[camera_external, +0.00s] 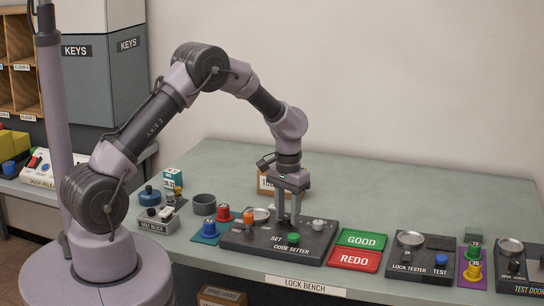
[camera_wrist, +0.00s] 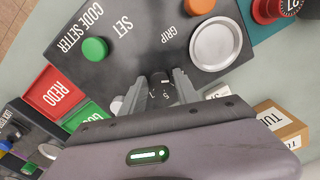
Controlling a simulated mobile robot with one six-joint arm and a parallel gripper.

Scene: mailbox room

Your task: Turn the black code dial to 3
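The code setter (camera_external: 262,240) is a dark panel at the front of the bench; it also fills the upper middle of the wrist view (camera_wrist: 140,60). The black code dial (camera_wrist: 160,88) shows only in part between my fingers, with small white digits by it; I cannot read its setting. My gripper (camera_external: 288,220) points down at the panel, behind the green button (camera_external: 293,238). In the wrist view my gripper's fingers (camera_wrist: 163,84) stand on either side of the dial, apart from each other. Whether they press on it is not clear.
Close by on the panel are an orange grip knob (camera_external: 249,218), a silver dish (camera_external: 258,213) and a pale knob (camera_external: 318,224). Green GOOD (camera_external: 362,239) and red REDO (camera_external: 354,260) plates lie right. A cardboard box (camera_external: 266,185) stands behind. The bench's back is clear.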

